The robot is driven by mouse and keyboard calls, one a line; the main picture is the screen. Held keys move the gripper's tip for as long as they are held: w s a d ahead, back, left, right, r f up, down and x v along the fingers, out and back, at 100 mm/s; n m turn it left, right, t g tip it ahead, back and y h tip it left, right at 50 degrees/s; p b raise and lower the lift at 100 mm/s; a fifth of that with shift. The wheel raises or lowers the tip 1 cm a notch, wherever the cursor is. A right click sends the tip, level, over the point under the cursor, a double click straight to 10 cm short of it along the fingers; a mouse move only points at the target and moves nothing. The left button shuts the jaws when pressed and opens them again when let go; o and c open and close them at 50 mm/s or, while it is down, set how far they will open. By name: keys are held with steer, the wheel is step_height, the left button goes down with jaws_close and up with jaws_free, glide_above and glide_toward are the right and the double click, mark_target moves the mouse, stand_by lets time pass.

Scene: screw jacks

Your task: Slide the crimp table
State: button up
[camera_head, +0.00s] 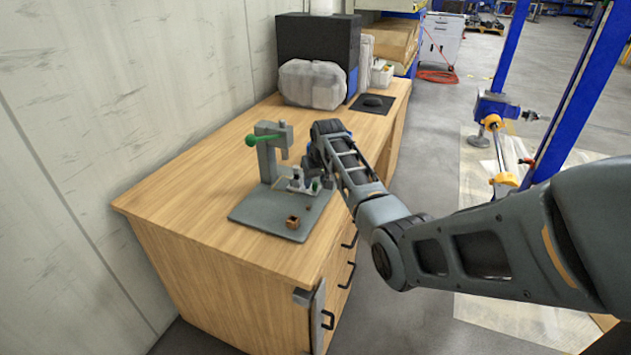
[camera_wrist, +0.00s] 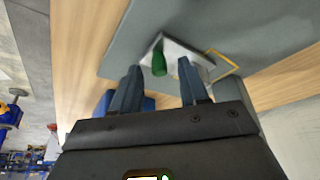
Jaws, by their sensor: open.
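A grey press with a green-knobbed lever (camera_head: 252,140) stands on a flat grey base plate (camera_head: 262,212) on the wooden bench. A small light-grey table, which I take for the crimp table (camera_head: 296,184), sits low beside the press column, partly hidden by my gripper. In the wrist view a pale block (camera_wrist: 178,50) with an upright green handle (camera_wrist: 159,62) shows on the grey plate (camera_wrist: 235,28). My gripper (camera_wrist: 160,66) is open, its two blue-grey fingers on either side of the green handle in that view. I cannot tell whether they touch it.
A yellow-edged outline (camera_wrist: 224,62) shows beside the pale block. A bagged grey bundle (camera_head: 312,84) and a dark case (camera_head: 318,42) stand at the bench's far end. The wooden top (camera_head: 190,195) left of the plate is clear.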

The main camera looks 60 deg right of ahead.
steer(key=shift+f, duration=0.2)
jaws_close()
stand_by(0.3)
steer(key=shift+w, duration=0.1)
